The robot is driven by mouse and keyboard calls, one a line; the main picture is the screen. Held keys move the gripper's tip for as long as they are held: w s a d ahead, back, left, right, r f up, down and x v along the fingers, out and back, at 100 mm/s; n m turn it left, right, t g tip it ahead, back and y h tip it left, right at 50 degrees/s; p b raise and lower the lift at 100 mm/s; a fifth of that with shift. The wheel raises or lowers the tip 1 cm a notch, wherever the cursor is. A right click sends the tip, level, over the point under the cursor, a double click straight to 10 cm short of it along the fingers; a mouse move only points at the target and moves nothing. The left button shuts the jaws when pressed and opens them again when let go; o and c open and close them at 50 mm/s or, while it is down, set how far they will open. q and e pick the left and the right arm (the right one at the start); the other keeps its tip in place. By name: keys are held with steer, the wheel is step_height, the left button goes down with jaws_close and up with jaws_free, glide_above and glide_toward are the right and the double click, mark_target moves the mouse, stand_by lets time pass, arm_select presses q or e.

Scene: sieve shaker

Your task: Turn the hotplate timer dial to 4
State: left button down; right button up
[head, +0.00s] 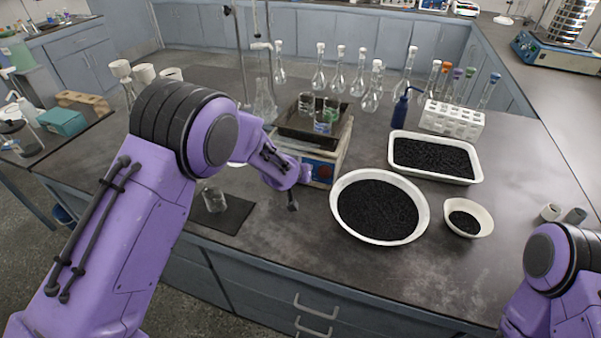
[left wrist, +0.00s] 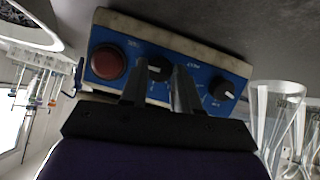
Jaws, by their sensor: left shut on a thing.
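The hotplate (head: 338,160) stands on the bench with a dark tray and several small beakers on top. Its blue front panel (left wrist: 200,75) fills the middle of the left wrist view. The panel carries a red round button (left wrist: 107,62), a black middle dial (left wrist: 157,67) and another black dial (left wrist: 224,90) to the right. My left gripper (left wrist: 162,82) is at the panel, shut on the middle dial, with a finger on each side of it. The dial markings are too small to read. In the head view, my left arm partly hides the panel. My right gripper is out of view.
A large white bowl (head: 336,212) of black grains stands close to the right of my left wrist. A white tray (head: 397,168), a small bowl (head: 487,216) and a tube rack (head: 450,121) are further right. Several flasks stand behind the hotplate. A beaker (head: 214,199) sits on a dark mat.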

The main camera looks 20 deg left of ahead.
arm_select(q)
steer(key=shift+s+f, duration=0.1)
steer(key=shift+f, duration=0.05)
steer(key=c, duration=0.8)
jaws_free()
steer(key=shift+s+r, duration=0.1)
steer(key=shift+r, duration=0.2)
steer(key=b+v, duration=0.1)
steer(key=v, duration=0.9)
steer(key=shift+s, duration=0.1)
